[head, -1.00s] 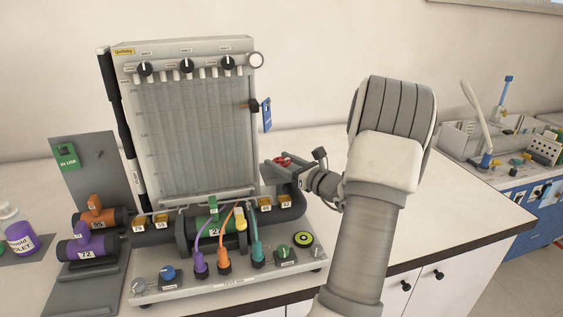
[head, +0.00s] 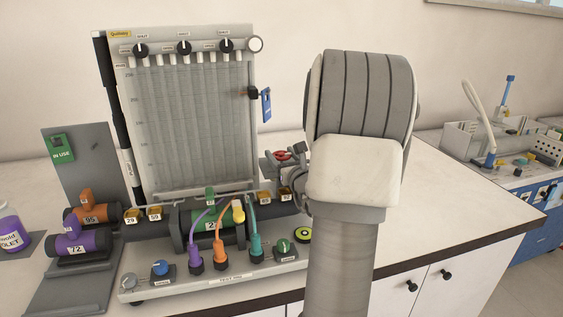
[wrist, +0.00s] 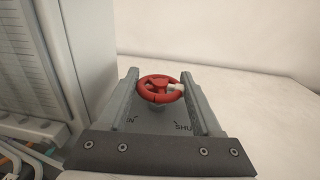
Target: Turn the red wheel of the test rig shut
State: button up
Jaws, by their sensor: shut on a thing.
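The red wheel (head: 284,155) of the test rig (head: 215,280) is at the rig's right end, beside the manometer board (head: 190,120). In the wrist view the red wheel (wrist: 160,89) lies between my two fingers, with a pale mark on the right of its rim. Lettering below it is partly covered; "SHU" shows on the right and "IN" on the left. My gripper (wrist: 160,92) is shut on the wheel, one finger at each side. In the head view my gripper (head: 283,163) is partly hidden behind my arm.
Purple, orange and teal hoses run to plugs on the rig's front base. Spare purple (head: 77,241) and orange (head: 88,213) cylinders lie at the left. A blue tag (head: 266,104) hangs on the board's right edge. The bench top right of my arm is clear.

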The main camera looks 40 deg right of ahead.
jog(key=shift+r, duration=0.1)
jog(key=o, duration=1.4)
jog(key=shift+c, duration=0.2)
jog(key=b+v, duration=0.7)
jog(key=v, duration=1)
jog(key=shift+a+b, duration=0.25)
jog(key=shift+b, duration=0.1)
